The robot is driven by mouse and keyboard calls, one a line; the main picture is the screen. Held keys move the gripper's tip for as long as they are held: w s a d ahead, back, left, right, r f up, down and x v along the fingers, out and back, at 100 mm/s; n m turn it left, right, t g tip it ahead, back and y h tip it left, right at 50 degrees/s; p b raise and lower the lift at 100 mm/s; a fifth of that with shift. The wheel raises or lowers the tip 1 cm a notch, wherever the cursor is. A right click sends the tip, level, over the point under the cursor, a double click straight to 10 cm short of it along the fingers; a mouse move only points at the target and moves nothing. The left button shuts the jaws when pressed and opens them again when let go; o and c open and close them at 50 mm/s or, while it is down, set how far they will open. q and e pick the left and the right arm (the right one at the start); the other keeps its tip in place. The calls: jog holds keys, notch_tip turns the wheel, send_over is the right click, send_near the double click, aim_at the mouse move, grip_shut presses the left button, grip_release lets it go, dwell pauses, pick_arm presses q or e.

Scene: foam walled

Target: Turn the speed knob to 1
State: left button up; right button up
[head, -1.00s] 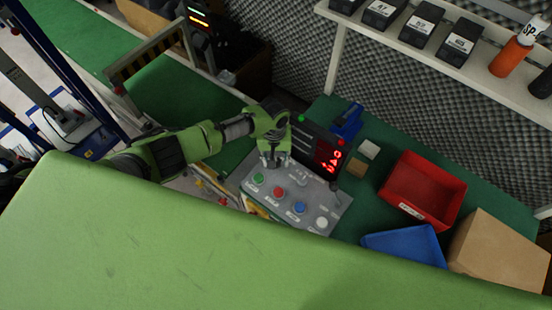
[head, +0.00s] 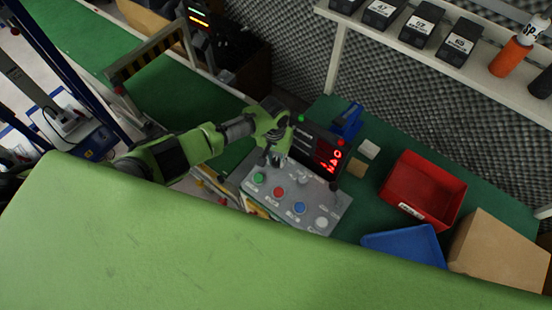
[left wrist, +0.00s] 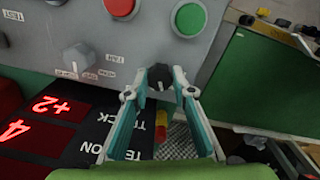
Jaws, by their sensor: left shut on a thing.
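The grey control panel (head: 318,190) lies on the green bench, with green, red, blue and white buttons along its near side. My left gripper (head: 276,156) is over its far left part. In the left wrist view the fingers (left wrist: 161,82) are shut around a dark knob (left wrist: 159,76) on the panel face. The fingers cover its sides, and I cannot read its label or pointer. A second, grey knob (left wrist: 78,57) is beside it. My right gripper is not in view.
A red bin (head: 436,190), a blue tray (head: 405,245) and a cardboard box (head: 500,250) are right of the panel. A blue object (head: 347,121) is behind the display. A shelf (head: 400,45) with black boxes runs along the foam wall.

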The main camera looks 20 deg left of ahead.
aim_at(275, 160)
pick_arm(q)
jog(key=m, duration=0.5)
jog(key=shift+m, duration=0.3)
dwell(0.4)
jog(key=o, duration=1.1)
jog(key=shift+r, duration=0.1)
notch_tip(275, 160, up, 12)
jog(key=shift+w+a, duration=0.1)
